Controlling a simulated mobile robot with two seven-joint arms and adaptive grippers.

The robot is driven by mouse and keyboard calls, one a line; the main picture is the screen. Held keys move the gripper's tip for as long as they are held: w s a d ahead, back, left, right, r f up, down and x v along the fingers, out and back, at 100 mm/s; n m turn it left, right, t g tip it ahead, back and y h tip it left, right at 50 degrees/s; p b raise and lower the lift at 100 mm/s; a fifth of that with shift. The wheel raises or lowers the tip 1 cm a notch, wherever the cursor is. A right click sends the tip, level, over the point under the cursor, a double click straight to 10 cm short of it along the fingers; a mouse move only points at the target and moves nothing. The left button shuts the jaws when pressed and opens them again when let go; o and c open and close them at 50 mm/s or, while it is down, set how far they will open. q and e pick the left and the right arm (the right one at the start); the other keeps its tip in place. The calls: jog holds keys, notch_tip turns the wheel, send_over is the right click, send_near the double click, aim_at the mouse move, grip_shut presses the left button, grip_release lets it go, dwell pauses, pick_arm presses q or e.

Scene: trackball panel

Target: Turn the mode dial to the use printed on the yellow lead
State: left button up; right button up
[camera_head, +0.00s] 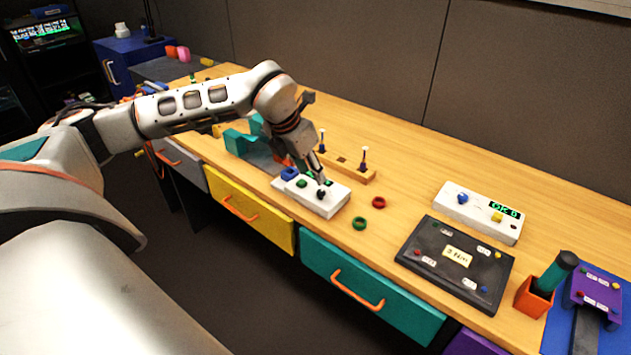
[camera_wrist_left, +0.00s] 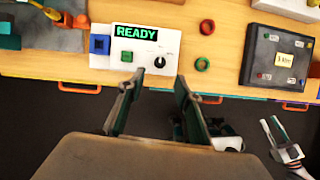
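A white panel (camera_head: 327,204) sits near the table's front edge. In the left wrist view, the panel (camera_wrist_left: 112,62) has a display (camera_wrist_left: 136,32) reading READY, a black dial (camera_wrist_left: 160,62), a green button (camera_wrist_left: 127,56) and a blue square part (camera_wrist_left: 101,44). My left gripper (camera_head: 318,178) is over the panel, hiding some of it. Its fingers stand apart and empty in the wrist view (camera_wrist_left: 157,78), just in front of the dial. A dark board (camera_head: 428,262) bears coloured studs, including a yellow one (camera_head: 498,254), with small labels I cannot read. No yellow lead is clearly identifiable.
Red (camera_head: 378,202) and green (camera_head: 359,223) rings lie right of the panel. A wooden peg bar (camera_head: 347,170) stands behind it. A second white panel (camera_head: 468,214) and an orange holder (camera_head: 532,298) are farther right. A pale arm part (camera_wrist_left: 285,145) shows in the wrist view.

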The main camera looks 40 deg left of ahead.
pick_arm(q)
jog(key=shift+v, duration=1.8)
